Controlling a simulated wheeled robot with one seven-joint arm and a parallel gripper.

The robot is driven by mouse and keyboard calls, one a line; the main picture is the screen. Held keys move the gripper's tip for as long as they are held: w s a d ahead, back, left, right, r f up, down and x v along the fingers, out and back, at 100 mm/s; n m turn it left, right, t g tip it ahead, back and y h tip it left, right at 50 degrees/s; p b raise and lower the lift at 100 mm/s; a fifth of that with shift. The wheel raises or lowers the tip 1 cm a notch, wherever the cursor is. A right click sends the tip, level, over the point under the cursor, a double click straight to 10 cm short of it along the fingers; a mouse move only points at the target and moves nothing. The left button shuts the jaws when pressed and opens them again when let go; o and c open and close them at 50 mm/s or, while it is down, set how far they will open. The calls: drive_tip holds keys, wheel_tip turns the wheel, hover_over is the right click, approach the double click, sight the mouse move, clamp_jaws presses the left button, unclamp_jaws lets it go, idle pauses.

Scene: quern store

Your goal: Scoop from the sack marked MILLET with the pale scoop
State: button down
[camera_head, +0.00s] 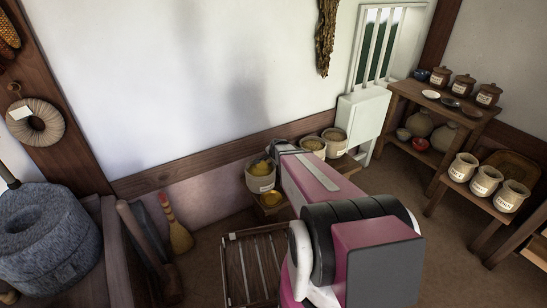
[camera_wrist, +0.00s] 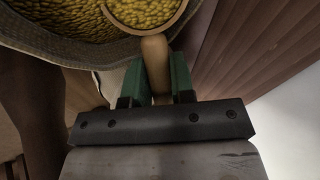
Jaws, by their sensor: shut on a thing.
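My gripper (camera_wrist: 157,78), with green fingers, is shut on the pale wooden handle of the scoop (camera_wrist: 155,48) in the wrist view. The scoop's round rim shows at the top edge, with yellow grain inside it and around it. The scoop head is at the yellow grain of a cloth sack (camera_wrist: 60,48); how deep it sits I cannot tell. In the head view this sack (camera_head: 261,184) stands at the left end of a row, with a label too small to read. My arm reaches over it and hides part of it.
Two more sacks (camera_head: 312,147) (camera_head: 335,140) stand right of it by the wall. A slatted wooden rack (camera_head: 252,268) is in front. A stone quern (camera_head: 45,235) is at left, a small broom (camera_head: 178,232) beside it. Shelves with labelled jars (camera_head: 486,180) stand at right.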

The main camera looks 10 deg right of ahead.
drive_tip(key=shift+s+a+f, duration=0.2)
drive_tip(key=shift+s+a, duration=0.05)
drive_tip(key=shift+s, duration=0.3)
drive_tip(key=w+g, duration=0.1)
drive_tip(key=g+y, duration=0.1)
drive_tip(key=shift+w+d+g, duration=0.35)
drive_tip(key=shift+w+g, duration=0.05)
drive_tip(key=shift+w+d+m+g+y, duration=0.2)
drive_tip(key=shift+w+m+g+y, duration=0.3)
drive_tip(key=shift+g, duration=0.7)
drive_tip(key=g, duration=0.1)
drive_tip(key=r+g+y, duration=0.1)
drive_tip(key=shift+w+d+g+y, duration=0.1)
drive_tip(key=shift+g+y, duration=0.2)
drive_tip(key=shift+g, duration=0.5)
drive_tip(key=shift+r, duration=2.45)
